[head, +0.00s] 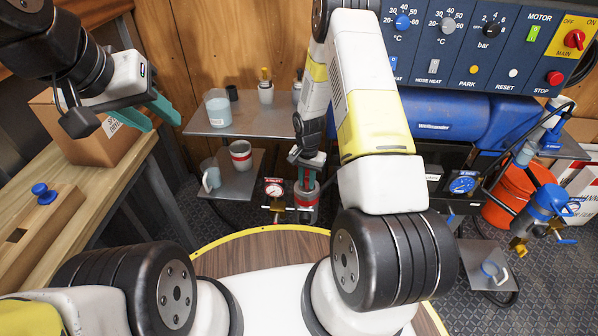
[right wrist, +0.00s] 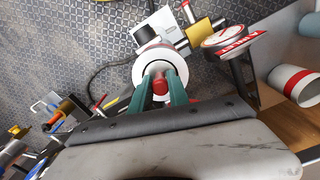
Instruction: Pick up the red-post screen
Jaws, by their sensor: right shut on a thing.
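My right gripper (head: 307,165) points down over the red-banded housing (head: 306,196) beside the red-labelled gauge. In the right wrist view its teal fingertips (right wrist: 160,90) are shut on the red post (right wrist: 158,87), inside the round white rim of the housing (right wrist: 143,70). The screen below the post is hidden, so I cannot tell whether it is seated or raised. My left gripper (head: 148,112) is open and empty, with its teal fingers apart near the cardboard box at the left.
A red-banded cup (head: 240,152) and a mug (head: 209,176) stand on the lower metal shelf. A clear beaker (head: 218,108) stands above. The gauge (head: 273,190) is close beside the right gripper. A blue-capped assembly (head: 546,203) and orange bucket (head: 505,195) are at the right.

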